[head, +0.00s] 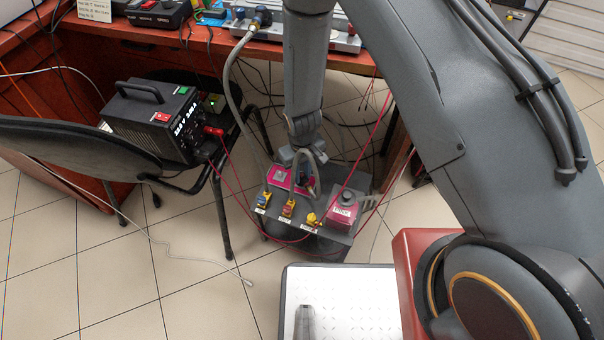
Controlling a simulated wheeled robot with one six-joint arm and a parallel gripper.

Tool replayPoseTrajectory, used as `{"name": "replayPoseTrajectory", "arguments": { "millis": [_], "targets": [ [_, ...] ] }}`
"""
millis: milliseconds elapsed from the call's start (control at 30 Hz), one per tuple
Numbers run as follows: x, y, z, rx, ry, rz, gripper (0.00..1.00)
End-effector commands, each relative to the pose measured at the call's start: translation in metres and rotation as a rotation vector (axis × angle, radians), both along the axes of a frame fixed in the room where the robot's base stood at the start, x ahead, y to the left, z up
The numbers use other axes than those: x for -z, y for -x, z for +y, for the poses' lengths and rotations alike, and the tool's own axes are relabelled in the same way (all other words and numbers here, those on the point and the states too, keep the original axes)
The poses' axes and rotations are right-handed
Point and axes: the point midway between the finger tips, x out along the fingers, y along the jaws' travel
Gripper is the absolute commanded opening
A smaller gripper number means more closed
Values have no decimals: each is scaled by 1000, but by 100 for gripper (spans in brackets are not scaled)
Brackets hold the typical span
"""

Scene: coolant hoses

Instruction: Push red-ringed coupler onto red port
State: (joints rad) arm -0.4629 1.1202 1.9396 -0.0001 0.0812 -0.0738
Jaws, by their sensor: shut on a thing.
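My gripper (306,162) points down over the dark coolant unit (331,240) and is shut on a small coupler (308,187), which is dark blue with a little red and only partly visible. A grey hose loop (321,163) bends beside the fingers. The coupler appears above and behind the row. I cannot tell a ring colour clearly or whether anything touches.
A magenta-topped box (343,211) stands right of the ports. A long grey hose (228,82) hangs from the desk (160,32). A black power unit (150,122) sits on a chair at left. Thin red cables cross near the unit. Floor at lower left is mostly clear.

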Motion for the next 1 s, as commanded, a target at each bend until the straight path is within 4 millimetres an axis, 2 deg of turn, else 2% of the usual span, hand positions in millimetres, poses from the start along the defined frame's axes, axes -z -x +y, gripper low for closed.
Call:
{"name": "replayPoseTrajectory", "arguments": {
  "millis": [1000],
  "targets": [
    [-47,0,0,0,0,0,0]
  ]
}}
